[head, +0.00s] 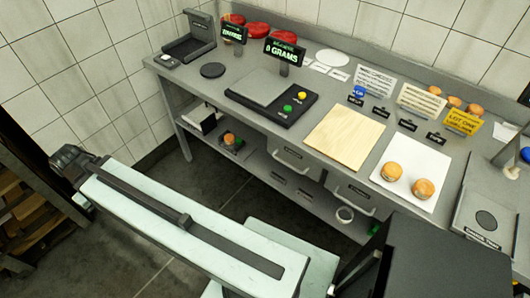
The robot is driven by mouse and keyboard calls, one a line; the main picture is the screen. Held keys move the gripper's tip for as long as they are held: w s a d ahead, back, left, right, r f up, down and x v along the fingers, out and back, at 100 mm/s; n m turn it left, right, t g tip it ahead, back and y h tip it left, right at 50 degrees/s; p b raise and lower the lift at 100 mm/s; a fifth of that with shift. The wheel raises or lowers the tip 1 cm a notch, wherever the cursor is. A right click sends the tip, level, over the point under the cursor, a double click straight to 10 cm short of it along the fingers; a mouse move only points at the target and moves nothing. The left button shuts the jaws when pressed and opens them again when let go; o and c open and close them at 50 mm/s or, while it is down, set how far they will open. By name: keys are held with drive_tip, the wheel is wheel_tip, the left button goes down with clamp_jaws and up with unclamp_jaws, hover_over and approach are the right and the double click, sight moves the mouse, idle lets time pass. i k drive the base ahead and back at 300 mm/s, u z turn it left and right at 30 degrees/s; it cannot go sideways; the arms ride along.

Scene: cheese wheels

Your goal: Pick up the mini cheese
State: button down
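Two small orange cheese wheels with pale sides stand on a white board on the grey bench, one at the left (392,171) and one just to its right and nearer (422,188). More small orange wheels (454,102) sit at the back of the bench, partly behind signs. My pale arm stretches across the lower left and ends in a dark part (70,160), out over the floor and well left of the bench. Its fingers cannot be made out, and no cheese shows at it.
The bench holds a scale (272,97) with green and yellow buttons, a wooden board (344,138), the white board (440,165), small signs and red wheels (256,30). A lower shelf (255,150) holds bins and a jar-like item (231,141). Dark floor (150,215) lies open between arm and bench.

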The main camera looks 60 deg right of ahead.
sight(230, 139)
drive_tip(key=k, duration=0.65)
drive_tip(key=u, duration=1.55)
drive_tip(key=i, duration=1.85)
drive_tip(key=z, duration=4.05)
drive_tip(key=i, duration=1.05)
drive_tip(key=u, duration=0.1)
